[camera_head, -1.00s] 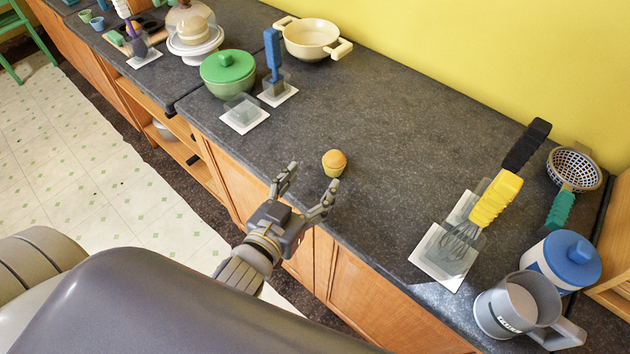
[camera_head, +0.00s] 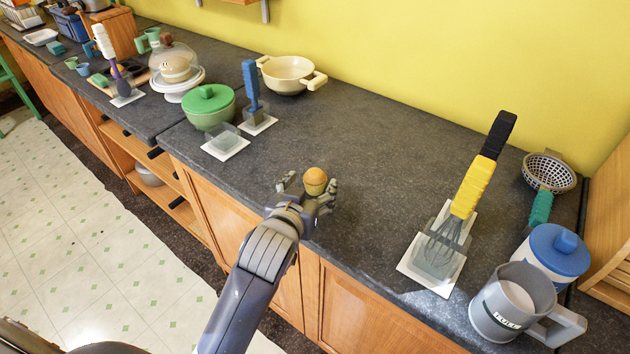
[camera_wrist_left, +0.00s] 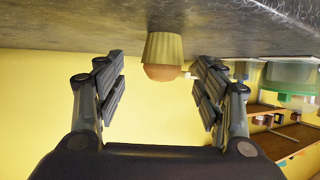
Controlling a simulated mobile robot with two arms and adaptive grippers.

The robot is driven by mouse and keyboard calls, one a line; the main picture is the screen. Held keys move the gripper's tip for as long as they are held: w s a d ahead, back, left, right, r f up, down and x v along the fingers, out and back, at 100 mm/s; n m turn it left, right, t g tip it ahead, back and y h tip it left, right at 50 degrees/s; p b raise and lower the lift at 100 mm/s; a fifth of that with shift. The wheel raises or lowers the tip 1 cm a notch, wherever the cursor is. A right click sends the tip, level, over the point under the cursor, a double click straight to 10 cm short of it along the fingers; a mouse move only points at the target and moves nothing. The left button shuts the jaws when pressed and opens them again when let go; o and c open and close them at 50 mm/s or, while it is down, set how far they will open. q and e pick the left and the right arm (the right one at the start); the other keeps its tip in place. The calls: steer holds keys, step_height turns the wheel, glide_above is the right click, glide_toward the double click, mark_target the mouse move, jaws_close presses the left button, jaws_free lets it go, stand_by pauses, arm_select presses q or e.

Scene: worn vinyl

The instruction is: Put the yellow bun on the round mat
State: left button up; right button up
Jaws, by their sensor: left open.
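The yellow bun (camera_head: 315,178) is a small muffin shape with a brown-orange top and a pale yellow ribbed side. It stands upright on the dark counter near its front edge. My left gripper (camera_head: 307,188) is open, with its fingers on either side of the bun in the head view. In the left wrist view the bun (camera_wrist_left: 163,50) appears upside down, ahead of and between the open fingers (camera_wrist_left: 158,76), with gaps on both sides. I cannot make out a round mat in either view. My right gripper does not show.
A green lidded pot (camera_head: 209,108) and a blue-handled tool (camera_head: 251,88) stand to the left. A yellow-handled whisk (camera_head: 465,190), grey mug (camera_head: 505,305) and blue-lidded jar (camera_head: 553,258) stand to the right. The counter (camera_head: 390,150) behind the bun is clear.

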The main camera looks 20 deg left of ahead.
mark_target(313, 182)
arm_select(q)
steer(key=x, duration=0.5)
steer(key=shift+a+r+p, duration=0.1)
steer(key=shift+a+p, duration=0.15)
steer(key=shift+p, duration=0.15)
steer(key=shift+w+f, duration=0.2)
steer(key=shift+w, duration=0.2)
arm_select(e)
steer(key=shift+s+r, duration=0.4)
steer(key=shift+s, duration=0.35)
arm_select(q)
steer(key=shift+c, duration=0.3)
steer(key=c, duration=1.2)
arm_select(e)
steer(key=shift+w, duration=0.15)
arm_select(q)
steer(key=shift+r, duration=0.1)
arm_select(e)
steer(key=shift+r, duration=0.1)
